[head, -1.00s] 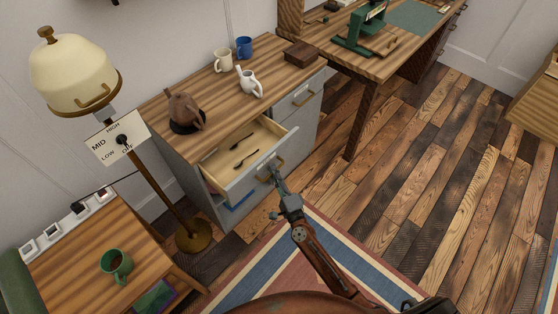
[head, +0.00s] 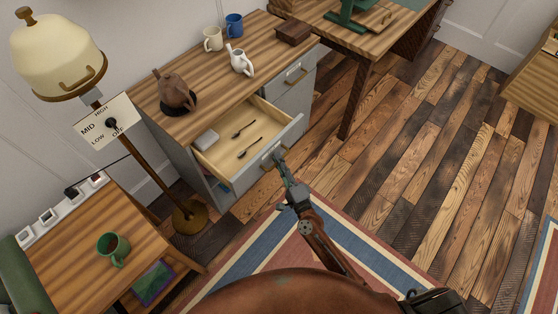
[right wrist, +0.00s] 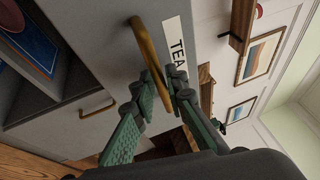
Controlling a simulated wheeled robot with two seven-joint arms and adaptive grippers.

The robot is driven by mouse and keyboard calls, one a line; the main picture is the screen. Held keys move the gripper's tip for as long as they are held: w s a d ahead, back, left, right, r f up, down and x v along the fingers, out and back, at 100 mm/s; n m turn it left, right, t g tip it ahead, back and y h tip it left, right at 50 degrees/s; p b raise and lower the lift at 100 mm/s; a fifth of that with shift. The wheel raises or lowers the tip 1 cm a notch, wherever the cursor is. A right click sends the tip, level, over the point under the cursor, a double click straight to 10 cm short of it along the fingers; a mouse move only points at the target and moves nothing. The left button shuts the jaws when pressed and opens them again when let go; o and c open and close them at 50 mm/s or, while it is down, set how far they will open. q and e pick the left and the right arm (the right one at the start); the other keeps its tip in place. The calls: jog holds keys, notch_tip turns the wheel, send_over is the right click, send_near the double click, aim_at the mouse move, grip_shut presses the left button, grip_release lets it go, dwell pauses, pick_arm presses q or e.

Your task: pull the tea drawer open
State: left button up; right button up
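The tea drawer (head: 225,175) stands open in the grey cabinet under the wooden counter, its pale inside showing two dark spoons (head: 243,128) and a light box (head: 206,140). In the right wrist view its front (right wrist: 205,40) carries a white "TEA" label (right wrist: 177,45) and a brass handle (right wrist: 146,52). My right gripper (head: 279,160) is at that handle. In the right wrist view its green-padded fingers (right wrist: 162,82) are closed around the bar, one on each side. My left gripper is out of view.
A teapot (head: 174,92), white jug (head: 241,62), two mugs and a wooden box (head: 293,33) stand on the counter (head: 205,70). A lamp (head: 60,55) and side table (head: 85,235) are at left. Plank floor (head: 410,160) at right is clear.

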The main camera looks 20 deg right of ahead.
jog(key=shift+s+d, duration=0.1)
jog(key=shift+s, duration=0.05)
jog(key=v, duration=1.1)
jog(key=shift+s+f, duration=0.1)
jog(key=shift+s, duration=0.3)
